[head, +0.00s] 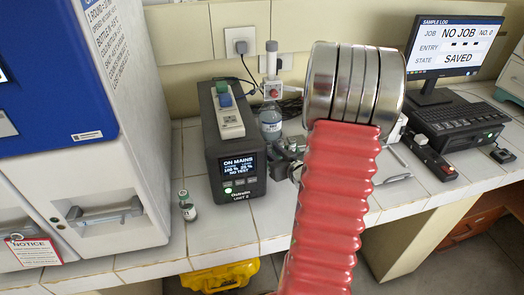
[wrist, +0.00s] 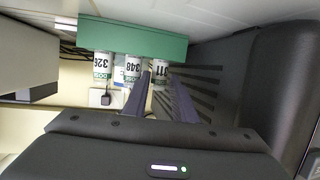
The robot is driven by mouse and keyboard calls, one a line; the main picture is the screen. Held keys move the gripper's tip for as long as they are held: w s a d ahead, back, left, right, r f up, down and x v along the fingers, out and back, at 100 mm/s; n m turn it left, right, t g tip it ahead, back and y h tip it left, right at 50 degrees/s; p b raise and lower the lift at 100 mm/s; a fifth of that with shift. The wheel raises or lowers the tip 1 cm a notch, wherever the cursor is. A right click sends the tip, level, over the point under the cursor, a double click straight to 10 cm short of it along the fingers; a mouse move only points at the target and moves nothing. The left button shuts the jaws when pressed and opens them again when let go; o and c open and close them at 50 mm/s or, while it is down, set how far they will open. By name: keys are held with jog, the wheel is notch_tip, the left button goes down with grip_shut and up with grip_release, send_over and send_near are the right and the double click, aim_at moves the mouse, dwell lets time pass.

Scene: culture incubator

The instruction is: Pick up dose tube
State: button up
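In the wrist view a green holder (wrist: 130,38) carries a row of white-labelled dose tubes. They read 326 (wrist: 101,65), 348 (wrist: 132,67) and 311 (wrist: 160,74). My gripper (wrist: 160,80) has its two dark fingers apart, one to each side of tube 311 in the picture. I see no clear contact with the tube. In the head view my red arm and its silver joint hide most of my gripper, and I cannot make out the dose tubes there.
On the tiled bench stand a small capped vial (head: 187,206), a dark Ostrelin unit (head: 229,150) and a clear bottle (head: 270,122). A blue and white cabinet (head: 75,110) stands left. A monitor (head: 453,47) and keyboard (head: 462,118) are at right. The front bench strip is mostly clear.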

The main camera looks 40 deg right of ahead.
jog(key=shift+w+d+f, duration=0.2)
jog(key=shift+w+d, duration=0.05)
jog(key=shift+w, duration=0.2)
jog(key=shift+c, duration=0.6)
grip_shut()
jog(key=shift+r, duration=0.15)
notch_tip(320, 180, up, 18)
dwell(0.5)
dwell(0.7)
